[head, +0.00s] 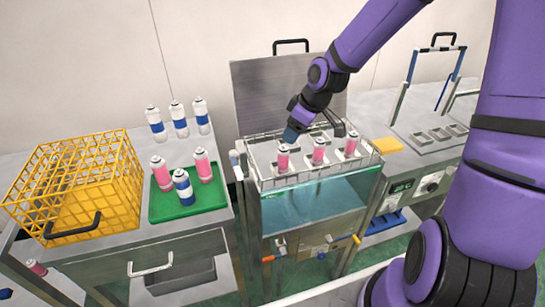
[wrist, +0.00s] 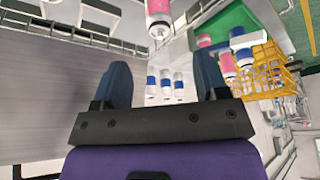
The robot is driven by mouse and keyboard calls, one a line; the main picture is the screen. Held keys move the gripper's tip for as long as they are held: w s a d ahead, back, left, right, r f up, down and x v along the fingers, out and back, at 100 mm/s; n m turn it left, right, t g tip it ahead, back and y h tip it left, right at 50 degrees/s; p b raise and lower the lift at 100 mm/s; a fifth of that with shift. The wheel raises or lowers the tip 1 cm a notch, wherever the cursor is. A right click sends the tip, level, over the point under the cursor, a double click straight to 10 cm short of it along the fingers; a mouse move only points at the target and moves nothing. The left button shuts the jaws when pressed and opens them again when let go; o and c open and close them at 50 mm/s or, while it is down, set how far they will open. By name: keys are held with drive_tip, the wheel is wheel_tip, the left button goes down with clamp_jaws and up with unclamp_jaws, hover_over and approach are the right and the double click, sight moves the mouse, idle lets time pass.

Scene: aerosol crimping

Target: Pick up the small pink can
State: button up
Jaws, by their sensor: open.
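Three pink-and-white cans stand upright in the wire rack of the water bath in the head view: a left one (head: 283,160), a middle one (head: 318,153) and a right one (head: 351,146). Two more pink cans, (head: 161,175) and (head: 203,167), stand on the green tray (head: 158,214). Another pink can (head: 36,267) shows low at the left. I cannot tell which is the small one. My gripper (head: 292,133) is beside and behind the left rack can. In the wrist view my gripper (wrist: 163,78) is open and empty; a pink can (wrist: 158,18) is beyond the fingers.
A blue-banded can (head: 183,187) shares the tray. Three white-and-blue cans (head: 179,121) stand behind it. A yellow basket (head: 125,170) is at left. The raised bath lid (head: 262,95) stands behind the rack. A yellow pad (head: 388,145) lies at right.

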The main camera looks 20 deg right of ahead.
sight(285, 146)
drive_tip(key=x, duration=0.4)
drive_tip(key=shift+a, duration=0.1)
drive_tip(key=shift+x, duration=3.35)
drive_tip(key=c, duration=1)
drive_tip(key=shift+c, duration=0.2)
